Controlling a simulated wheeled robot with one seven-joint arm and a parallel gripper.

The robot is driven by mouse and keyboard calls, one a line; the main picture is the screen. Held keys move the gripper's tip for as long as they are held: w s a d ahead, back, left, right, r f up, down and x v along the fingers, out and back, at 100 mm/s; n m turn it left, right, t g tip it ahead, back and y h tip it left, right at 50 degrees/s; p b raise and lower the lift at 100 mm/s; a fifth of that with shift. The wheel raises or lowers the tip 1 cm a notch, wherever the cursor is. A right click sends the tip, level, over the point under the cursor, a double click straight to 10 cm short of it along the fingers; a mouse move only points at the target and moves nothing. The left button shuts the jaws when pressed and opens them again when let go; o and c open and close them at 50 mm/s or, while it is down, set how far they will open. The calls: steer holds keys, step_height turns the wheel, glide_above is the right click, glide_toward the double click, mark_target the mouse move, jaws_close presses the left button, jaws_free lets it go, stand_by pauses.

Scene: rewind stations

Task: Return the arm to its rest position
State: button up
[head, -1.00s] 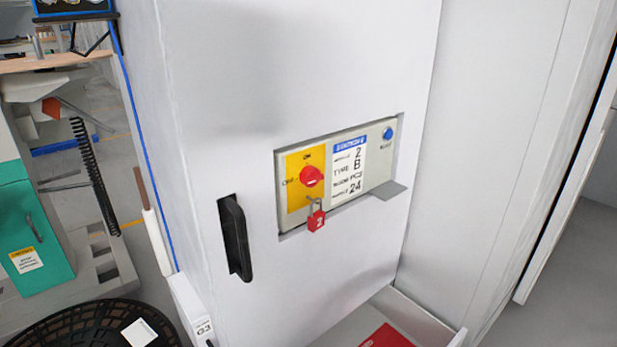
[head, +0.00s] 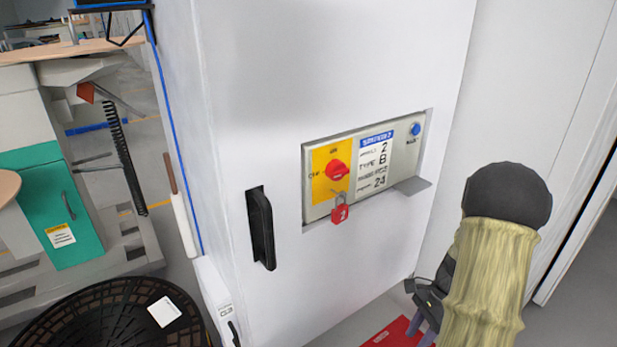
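My arm shows at the right, with a dark rounded joint and a yellowish sleeved link. My gripper (head: 421,330) is at its lower end, pointing down, low in front of the white cabinet (head: 330,75) and over a red surface. It is small and partly cut off by the bottom edge, so its opening is unclear. I see nothing held in it. The gripper is apart from the cabinet's control panel (head: 400,170). A red padlock (head: 340,213) hangs below the red rotary switch (head: 337,171) on the panel's yellow plate.
A black handle (head: 262,228) stands out from the cabinet front, and a small grey ledge (head: 411,186) juts below the panel. A red flat item (head: 388,335) lies low near my gripper. A round black mesh thing (head: 90,318) and a teal cabinet (head: 60,215) are at the left.

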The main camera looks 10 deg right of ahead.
steer(key=s+a+r+n+t+h+p, duration=0.1)
steer(key=a+r+n+t+h, duration=0.1)
steer(key=a+r+n, duration=0.55)
steer(key=s+a+r+n+t+h, duration=0.25)
steer(key=a+r+n, duration=0.25)
steer(key=a+n, duration=0.6)
step_height(320, 180, up, 38)
steer(key=w+p, duration=0.1)
steer(key=p, duration=3.7)
steer(key=shift+w+f, duration=0.1)
